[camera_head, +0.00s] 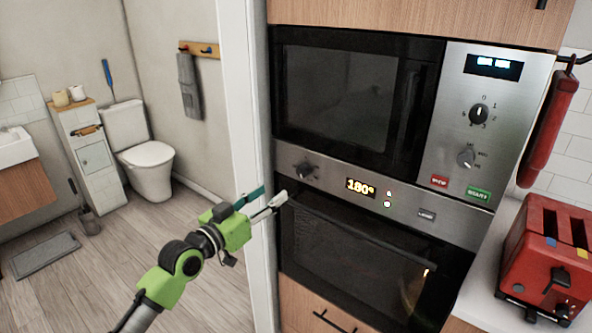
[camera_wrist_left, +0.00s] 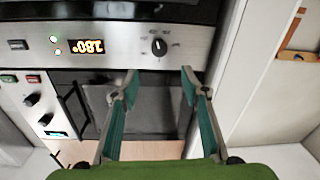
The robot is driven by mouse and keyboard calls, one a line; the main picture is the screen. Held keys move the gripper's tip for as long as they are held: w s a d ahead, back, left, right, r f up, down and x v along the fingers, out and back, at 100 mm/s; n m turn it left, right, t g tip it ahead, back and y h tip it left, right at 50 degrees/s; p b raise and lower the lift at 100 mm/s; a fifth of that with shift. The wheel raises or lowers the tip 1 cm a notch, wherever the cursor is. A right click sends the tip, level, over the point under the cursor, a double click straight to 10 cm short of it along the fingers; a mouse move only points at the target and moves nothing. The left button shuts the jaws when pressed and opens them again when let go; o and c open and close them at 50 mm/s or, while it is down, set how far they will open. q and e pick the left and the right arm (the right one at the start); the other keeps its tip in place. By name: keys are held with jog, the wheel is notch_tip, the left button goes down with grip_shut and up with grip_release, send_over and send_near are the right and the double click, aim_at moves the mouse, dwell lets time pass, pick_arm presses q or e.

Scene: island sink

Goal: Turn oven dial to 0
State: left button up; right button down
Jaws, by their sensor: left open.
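The oven dial (camera_head: 305,170) is a dark round knob on the left of the oven's steel control strip, with the lit orange display (camera_head: 360,187) reading 180° to its right. In the left wrist view, which is upside down, the dial (camera_wrist_left: 159,47) has small printed marks around it. My left gripper (camera_head: 273,193) is open and empty, in front of the oven's left edge, a little below and left of the dial in the head view. In the wrist view the fingertips (camera_wrist_left: 159,75) lie either side of the dial's line, apart from it. My right gripper is not in view.
The oven door (camera_head: 350,250) is shut below the strip. A microwave (camera_head: 345,95) with two knobs sits above. A red toaster (camera_head: 550,260) is on the right counter. A bathroom opens at left.

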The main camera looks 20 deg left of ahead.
aim_at(301, 172)
pick_arm(q)
jog(key=p+x, duration=0.1)
jog(key=x, duration=1.1)
jog(key=shift+w+d+p, duration=0.15)
jog(key=shift+p, duration=0.15)
jog(key=shift+c, duration=0.4)
jog(key=c, duration=1)
